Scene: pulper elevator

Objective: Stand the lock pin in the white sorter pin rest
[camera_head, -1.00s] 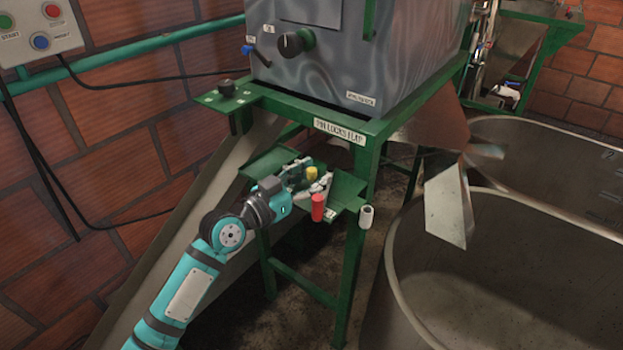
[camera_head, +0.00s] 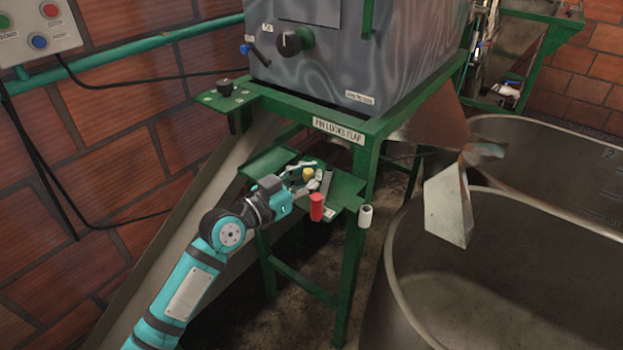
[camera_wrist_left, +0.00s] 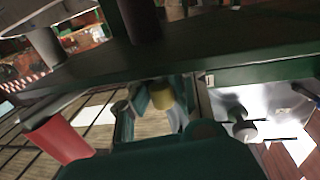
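A yellow cylindrical piece (camera_head: 308,174), perhaps the head of the lock pin, sits at the green tray below the "PIN LOCKS FLAP" label. It also shows in the left wrist view (camera_wrist_left: 162,95); its lower part is hidden. My left gripper (camera_head: 306,176) reaches the tray from the left, with its fingers on either side of the yellow piece. I cannot tell whether they grip it. The white tube-shaped pin rest (camera_head: 365,215) stands empty-looking at the right of the tray by the green leg. My right gripper is not in view.
A green frame leg (camera_head: 352,270) stands close to the right. A metal chute (camera_head: 447,205) and a large tub (camera_head: 490,260) lie farther right.

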